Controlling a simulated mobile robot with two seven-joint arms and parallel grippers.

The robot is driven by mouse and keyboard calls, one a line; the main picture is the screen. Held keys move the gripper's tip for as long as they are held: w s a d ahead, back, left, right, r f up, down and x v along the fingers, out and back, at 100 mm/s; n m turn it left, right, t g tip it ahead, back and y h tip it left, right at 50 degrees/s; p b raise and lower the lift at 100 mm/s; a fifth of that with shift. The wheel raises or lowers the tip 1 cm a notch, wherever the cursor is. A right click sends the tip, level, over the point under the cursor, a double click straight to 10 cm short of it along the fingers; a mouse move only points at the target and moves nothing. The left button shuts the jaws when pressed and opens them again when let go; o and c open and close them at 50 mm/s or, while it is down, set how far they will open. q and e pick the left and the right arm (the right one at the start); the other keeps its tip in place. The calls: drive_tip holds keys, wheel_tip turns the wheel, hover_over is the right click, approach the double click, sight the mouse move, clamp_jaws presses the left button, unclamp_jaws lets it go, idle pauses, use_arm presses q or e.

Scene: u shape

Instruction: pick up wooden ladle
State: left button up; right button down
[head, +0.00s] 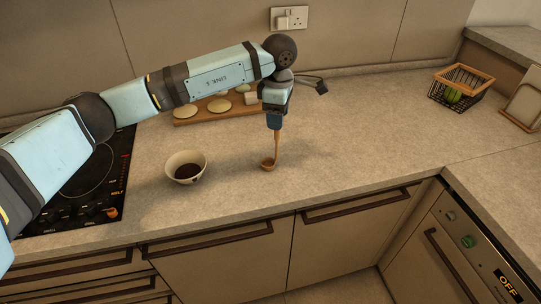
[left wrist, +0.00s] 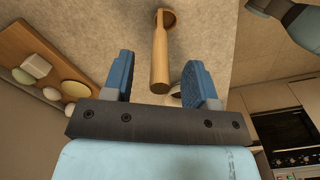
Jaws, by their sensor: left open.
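The wooden ladle (head: 277,146) is on the counter in the head view, its small round bowl toward the front edge and its handle running up to my left gripper (head: 274,124). In the left wrist view, the ladle (left wrist: 160,55) shows between the two blue fingers of my left gripper (left wrist: 161,82), with its handle end toward the palm and its bowl away. The fingers are apart, with a gap on both sides of the handle. The gripper hides the handle's upper end in the head view. My right gripper is out of view.
A bowl with dark contents (head: 186,167) stands left of the ladle. Behind is a wooden board (head: 192,118) with pale round pieces. A black hob (head: 90,180) is at left, a wire basket (head: 461,87) at right. The counter right of the ladle is clear.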

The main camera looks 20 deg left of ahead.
use_arm(q)
wheel_tip(320, 180, down, 2)
drive_tip(key=shift+f, duration=0.25)
clamp_jaws()
drive_tip(key=shift+r, duration=0.1)
